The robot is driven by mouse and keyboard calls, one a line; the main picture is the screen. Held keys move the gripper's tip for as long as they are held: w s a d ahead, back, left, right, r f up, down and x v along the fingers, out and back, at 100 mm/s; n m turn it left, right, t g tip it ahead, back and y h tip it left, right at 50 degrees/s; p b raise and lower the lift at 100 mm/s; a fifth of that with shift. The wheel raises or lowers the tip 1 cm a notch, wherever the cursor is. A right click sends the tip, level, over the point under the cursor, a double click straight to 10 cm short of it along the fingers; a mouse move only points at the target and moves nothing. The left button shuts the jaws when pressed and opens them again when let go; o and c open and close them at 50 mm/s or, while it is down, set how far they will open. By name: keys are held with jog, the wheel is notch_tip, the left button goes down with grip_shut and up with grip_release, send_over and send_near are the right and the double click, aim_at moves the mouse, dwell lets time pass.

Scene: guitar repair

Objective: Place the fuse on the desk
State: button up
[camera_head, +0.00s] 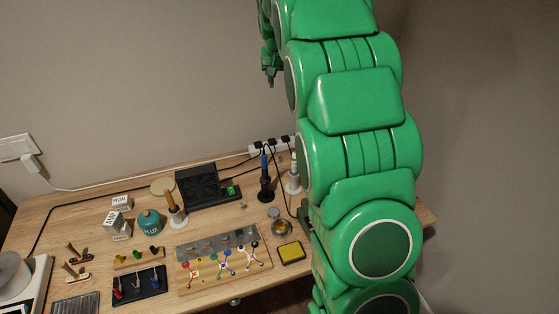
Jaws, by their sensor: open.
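The wooden desk (75,223) stands against the wall, with many small items on it. I cannot make out a fuse anywhere in this view; it may be too small or hidden behind my arm. My green arm rises on the right and covers the desk's right part. My gripper (270,78) is small and dark at the top centre, pointing down, well above the desk's back edge. It is open, and I see nothing between its fingers.
A power strip (268,146) lies behind. Bare wood shows at the left.

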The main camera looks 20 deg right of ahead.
jog(key=shift+s+a+f+x, duration=0.5)
jog(key=shift+s+x, duration=0.45)
jog(key=shift+x, duration=5.05)
jog(key=shift+s+a+f+x, duration=0.35)
jog(key=shift+s+a+x, duration=0.5)
jog(key=shift+x, duration=5.15)
jog(key=shift+s+a+f+x, duration=0.4)
jog(key=shift+s+x, duration=0.7)
jog(key=shift+x, duration=4.9)
jog(key=shift+c, duration=0.3)
grip_shut()
